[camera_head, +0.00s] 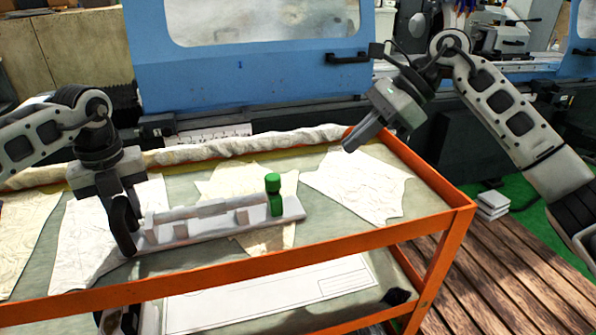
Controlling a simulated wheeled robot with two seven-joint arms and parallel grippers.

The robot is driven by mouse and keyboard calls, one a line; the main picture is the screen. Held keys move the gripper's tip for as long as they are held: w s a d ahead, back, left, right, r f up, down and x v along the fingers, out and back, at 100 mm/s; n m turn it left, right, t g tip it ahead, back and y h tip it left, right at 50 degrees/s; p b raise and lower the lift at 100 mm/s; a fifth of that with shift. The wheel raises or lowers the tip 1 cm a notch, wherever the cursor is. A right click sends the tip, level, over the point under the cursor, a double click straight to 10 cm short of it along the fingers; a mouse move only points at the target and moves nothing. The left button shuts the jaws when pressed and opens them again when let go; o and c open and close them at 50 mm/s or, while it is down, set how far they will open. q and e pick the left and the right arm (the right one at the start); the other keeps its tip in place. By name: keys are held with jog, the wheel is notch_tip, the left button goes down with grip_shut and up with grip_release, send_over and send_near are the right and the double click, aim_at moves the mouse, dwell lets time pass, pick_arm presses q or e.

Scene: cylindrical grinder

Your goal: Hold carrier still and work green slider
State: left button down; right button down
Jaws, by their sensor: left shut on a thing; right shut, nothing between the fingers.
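The carrier (217,226) is a long pale base with raised blocks and a rail, lying on the cart top. The green slider (274,194) stands upright near the carrier's right end. My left gripper (128,240) points down at the carrier's left end and is shut on it; the exact contact is partly hidden by the fingers. My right gripper (350,146) is shut and empty, held in the air up and to the right of the green slider, apart from it.
The orange-framed cart (440,221) has a raised rim. Crumpled sheets (360,186) lie on its top, and a rolled cloth (245,150) runs along the back. A blue machine (240,75) stands behind. Grey blocks (492,205) sit on the floor at right.

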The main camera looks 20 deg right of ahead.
send_near(274, 193)
jog(key=shift+m, duration=0.3)
jog(key=f, duration=0.3)
jog(key=w+d+f, duration=0.1)
jog(key=shift+d+f, duration=0.1)
jog(key=shift+f, duration=0.1)
jog(key=shift+w+a+r, duration=0.1)
jog(key=shift+a, duration=0.45)
jog(key=shift+w+a+r, duration=0.1)
jog(key=shift+a, duration=0.5)
jog(key=shift+w+a, duration=0.15)
jog(key=shift+a, duration=0.4)
jog(key=shift+w+a, duration=0.1)
jog(key=shift+a, duration=0.3)
pick_arm(q)
jog(key=shift+d, duration=0.1)
pick_arm(e)
jog(key=shift+a, duration=0.1)
